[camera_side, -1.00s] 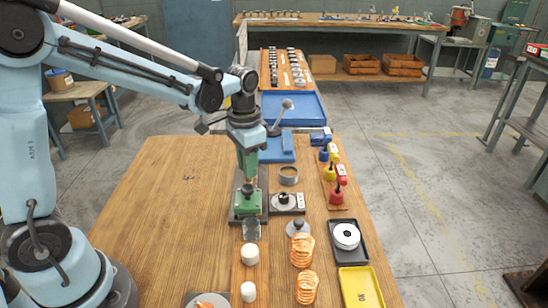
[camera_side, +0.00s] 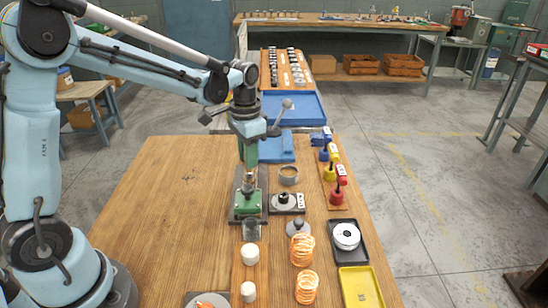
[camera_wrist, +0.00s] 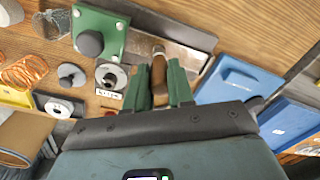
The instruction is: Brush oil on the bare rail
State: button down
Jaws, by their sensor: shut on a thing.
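My gripper (camera_side: 250,163) is shut on a brush with a brown handle; in the wrist view the brush (camera_wrist: 158,56) stands between the green fingers (camera_wrist: 159,85). Its tip is hard to make out. The bare rail (camera_wrist: 182,36) is a grey metal strip that runs out from a green carriage with a dark knob (camera_wrist: 90,43). The brush is over or beside this strip; I cannot tell whether it touches. In the side view the green carriage (camera_side: 248,205) sits on the near part of the grey base, and my gripper is above the far part.
A clear glass jar (camera_side: 251,229) stands just in front of the base. Right of it are a ring (camera_side: 288,174), a labelled disc (camera_side: 284,202), orange coils (camera_side: 302,252) and colored bottles (camera_side: 329,172). Blue trays (camera_side: 292,108) lie behind. The table's left side is clear.

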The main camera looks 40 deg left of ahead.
jog(key=shift+w+a, duration=0.1)
jog(key=shift+w+a+f, duration=0.1)
jog(key=shift+w+a, duration=0.45)
jog(key=shift+a, duration=0.1)
jog(key=shift+w+a, duration=0.65)
jog(key=shift+w, duration=0.05)
jog(key=shift+a, duration=0.1)
jog(key=shift+w+a, duration=1.05)
jog(key=shift+w, duration=0.1)
jog(key=shift+s+d, duration=0.65)
jog(key=shift+s, duration=0.05)
jog(key=shift+s+d, duration=0.1)
jog(key=shift+s+d, duration=0.65)
jog(key=shift+d, duration=0.1)
